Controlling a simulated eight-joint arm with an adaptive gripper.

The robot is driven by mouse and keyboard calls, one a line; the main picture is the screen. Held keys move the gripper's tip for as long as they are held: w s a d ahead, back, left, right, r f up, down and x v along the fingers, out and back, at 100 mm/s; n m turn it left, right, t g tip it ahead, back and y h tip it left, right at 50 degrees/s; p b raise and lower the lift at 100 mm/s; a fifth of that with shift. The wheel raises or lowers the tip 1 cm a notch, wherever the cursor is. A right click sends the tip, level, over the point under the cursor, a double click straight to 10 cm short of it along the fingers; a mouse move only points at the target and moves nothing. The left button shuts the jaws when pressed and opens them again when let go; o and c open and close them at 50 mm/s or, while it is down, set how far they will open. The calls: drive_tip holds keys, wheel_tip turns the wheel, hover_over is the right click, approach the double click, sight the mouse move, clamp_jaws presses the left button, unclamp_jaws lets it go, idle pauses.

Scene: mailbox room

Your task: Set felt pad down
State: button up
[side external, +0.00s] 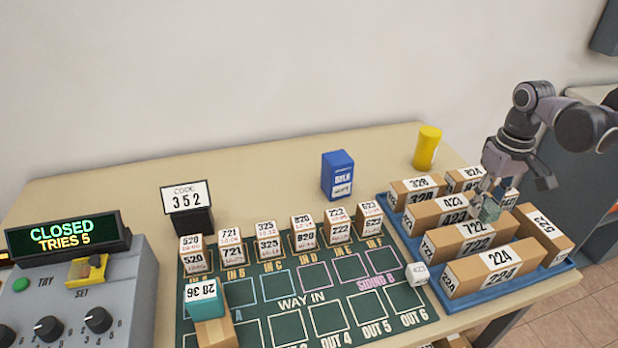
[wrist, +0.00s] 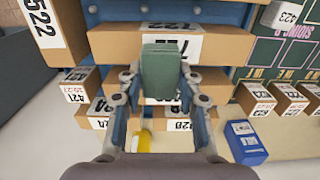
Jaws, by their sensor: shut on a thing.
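The felt pad (wrist: 161,68) is a small dark green block in the wrist view. My gripper (wrist: 158,82) is shut on it, with one finger on each side. In the side external view the pad (side external: 490,210) hangs from my gripper (side external: 496,188) over the blue tray (side external: 563,268), among the numbered cartons. The pad's underside is hidden, and I cannot tell whether it touches a carton.
The tray holds several cartons, including 722 (side external: 460,240), 224 (side external: 490,272) and 522 (side external: 545,232). A yellow cylinder (side external: 426,148) and a blue box (side external: 338,176) stand behind. Left of the tray lies the green mat (side external: 290,310) with small numbered boxes and a white 423 cube (side external: 417,273).

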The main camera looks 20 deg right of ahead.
drive_tip(key=shift+a, duration=0.1)
idle(0.3)
drive_tip(key=a, duration=0.5)
drive_tip(key=a+r, duration=0.1)
drive_tip(key=a, duration=0.2)
drive_tip(key=shift+w+a, duration=0.3)
drive_tip(key=shift+w, duration=0.05)
drive_tip(key=s+a+r, duration=0.1)
drive_tip(key=s+a, duration=0.1)
drive_tip(key=a, duration=0.7)
hover_over(346, 285)
drive_tip(key=f, duration=0.6)
drive_tip(key=shift+w+d+f, duration=0.1)
drive_tip(key=shift+d+f, duration=0.05)
drive_tip(key=shift+d, duration=0.15)
drive_tip(key=shift+a+f, duration=0.35)
drive_tip(key=shift+a, duration=0.05)
drive_tip(key=shift+f, duration=1.9)
